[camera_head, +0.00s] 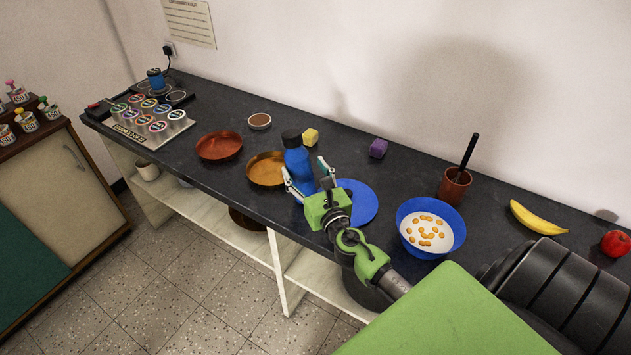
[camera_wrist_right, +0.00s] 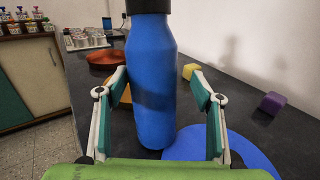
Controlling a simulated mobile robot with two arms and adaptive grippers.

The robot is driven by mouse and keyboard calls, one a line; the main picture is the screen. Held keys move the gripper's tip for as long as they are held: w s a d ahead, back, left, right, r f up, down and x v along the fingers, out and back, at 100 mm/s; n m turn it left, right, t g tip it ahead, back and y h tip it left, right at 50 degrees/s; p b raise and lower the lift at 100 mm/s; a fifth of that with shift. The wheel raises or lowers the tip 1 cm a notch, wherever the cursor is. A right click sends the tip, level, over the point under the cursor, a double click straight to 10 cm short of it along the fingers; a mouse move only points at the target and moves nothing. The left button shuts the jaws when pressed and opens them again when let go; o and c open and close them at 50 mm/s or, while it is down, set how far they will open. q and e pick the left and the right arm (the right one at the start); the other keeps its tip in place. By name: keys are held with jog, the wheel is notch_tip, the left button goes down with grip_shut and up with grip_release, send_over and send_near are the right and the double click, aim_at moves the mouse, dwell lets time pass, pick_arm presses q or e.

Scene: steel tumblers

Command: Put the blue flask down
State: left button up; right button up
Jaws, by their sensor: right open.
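The blue flask (camera_head: 298,163) with a black cap stands upright on the dark counter, by the left edge of a flat blue disc (camera_head: 359,203). In the right wrist view the flask (camera_wrist_right: 152,85) stands between my two fingers, with a gap on each side. My right gripper (camera_head: 309,180) is open around the flask and holds nothing. It also shows in the right wrist view (camera_wrist_right: 160,100). My left gripper is not in view.
An orange-brown dish (camera_head: 264,170) is just left of the flask, and a red-brown dish (camera_head: 219,146) is further left. Behind are a yellow block (camera_head: 310,137) and a purple block (camera_head: 378,148). A blue bowl (camera_head: 408,210) and a brown cup (camera_head: 453,187) are to the right.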

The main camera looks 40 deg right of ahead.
jog(key=b+v, duration=0.1)
jog(key=v, duration=1)
jog(key=shift+b, duration=0.4)
